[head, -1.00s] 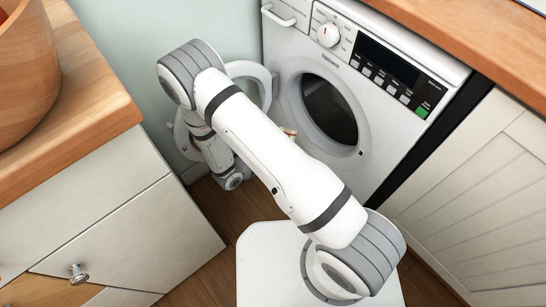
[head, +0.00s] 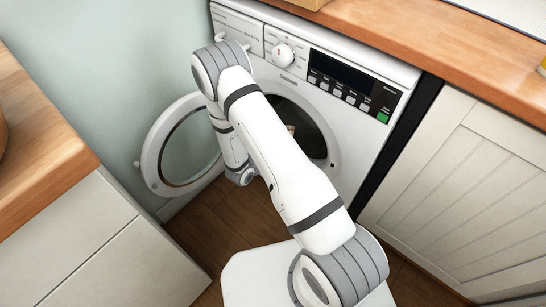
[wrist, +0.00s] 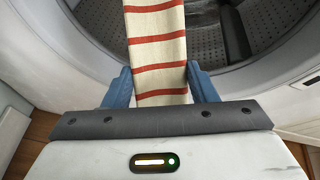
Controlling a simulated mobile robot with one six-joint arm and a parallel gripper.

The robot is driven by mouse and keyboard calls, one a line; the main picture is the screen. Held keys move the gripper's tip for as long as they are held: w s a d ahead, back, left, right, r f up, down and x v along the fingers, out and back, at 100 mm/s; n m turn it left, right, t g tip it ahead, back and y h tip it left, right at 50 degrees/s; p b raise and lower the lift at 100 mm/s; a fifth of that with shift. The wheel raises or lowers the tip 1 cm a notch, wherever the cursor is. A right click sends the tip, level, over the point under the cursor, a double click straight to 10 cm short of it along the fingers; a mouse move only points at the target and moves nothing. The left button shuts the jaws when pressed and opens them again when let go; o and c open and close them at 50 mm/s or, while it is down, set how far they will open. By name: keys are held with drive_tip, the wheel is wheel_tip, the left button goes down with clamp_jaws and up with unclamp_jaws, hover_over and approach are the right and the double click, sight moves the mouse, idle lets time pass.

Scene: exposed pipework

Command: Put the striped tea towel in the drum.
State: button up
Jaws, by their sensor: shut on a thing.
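The striped tea towel (wrist: 157,45), cream with red stripes, is held between the blue fingers of my gripper (wrist: 160,85) in the wrist view. My gripper is shut on it. The towel stretches forward from the fingers over the opening of the drum (wrist: 95,20), whose dark perforated wall shows behind it. In the head view the drum opening (head: 315,140) is partly covered by my arm. A small bit of the towel (head: 291,129) shows at the opening. My gripper is hidden behind my arm there.
The washing machine's round door (head: 153,150) stands open to the left. A wooden worktop (head: 440,45) runs above the machine, with a panelled cupboard (head: 460,190) at right. Drawers (head: 110,245) under another worktop stand at left. Some wooden floor (head: 245,205) is clear.

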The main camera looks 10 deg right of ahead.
drive_tip(key=w+d+b, duration=0.3)
drive_tip(key=w+d, duration=0.6)
drive_tip(key=d, duration=0.4)
drive_tip(key=shift+w+d, duration=0.15)
drive_tip(key=shift+w, duration=0.2)
drive_tip(key=o, duration=1.1)
drive_tip(key=shift+c, duration=0.2)
drive_tip(key=p+v, duration=0.2)
drive_tip(key=v, duration=0.6)
